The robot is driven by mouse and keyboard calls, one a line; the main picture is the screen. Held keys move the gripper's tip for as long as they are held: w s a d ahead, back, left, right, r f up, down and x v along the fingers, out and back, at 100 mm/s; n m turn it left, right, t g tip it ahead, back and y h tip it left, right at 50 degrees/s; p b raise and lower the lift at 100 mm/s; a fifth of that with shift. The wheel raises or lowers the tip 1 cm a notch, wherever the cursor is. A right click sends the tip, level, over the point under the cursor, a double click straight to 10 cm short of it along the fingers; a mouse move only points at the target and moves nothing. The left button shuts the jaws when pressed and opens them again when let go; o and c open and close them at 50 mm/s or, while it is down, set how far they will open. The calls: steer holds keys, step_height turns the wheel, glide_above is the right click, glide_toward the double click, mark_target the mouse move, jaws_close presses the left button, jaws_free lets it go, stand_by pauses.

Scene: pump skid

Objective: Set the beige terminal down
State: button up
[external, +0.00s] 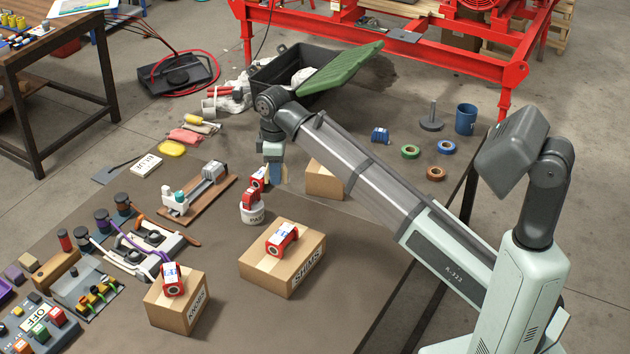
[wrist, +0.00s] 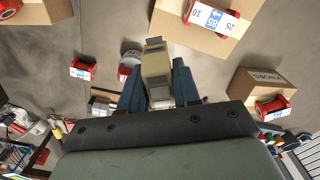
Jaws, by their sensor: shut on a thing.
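The beige terminal (wrist: 156,66) is a blocky beige piece with grey parts, held between the two blue fingers of my gripper (wrist: 159,88) in the wrist view. In the external view my gripper (external: 273,170) points down over the dark table, behind a white pot (external: 252,214) and near a cardboard box. Only a small beige part of the terminal shows there beside the fingers. Whether its lower end touches the table I cannot tell.
Red-and-white parts sit on the SHIMS box (external: 283,262), on a smaller box (external: 180,304) and on the white pot; another (external: 258,177) is close to my gripper. A third box (external: 322,182) is partly behind my arm. Tape rolls (external: 411,152) lie farther right. Some tabletop between these is bare.

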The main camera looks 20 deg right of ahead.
steer(key=s+a+n, duration=0.2)
steer(key=s+a, duration=0.8)
steer(key=s, duration=0.2)
steer(key=n, duration=0.1)
glide_above(238, 319)
step_height(238, 319, down, 10)
steer(key=shift+f, duration=5.6)
steer(key=o, duration=1.1)
steer(key=shift+f, duration=0.1)
steer(key=shift+c, duration=0.2)
step_height(238, 319, up, 12)
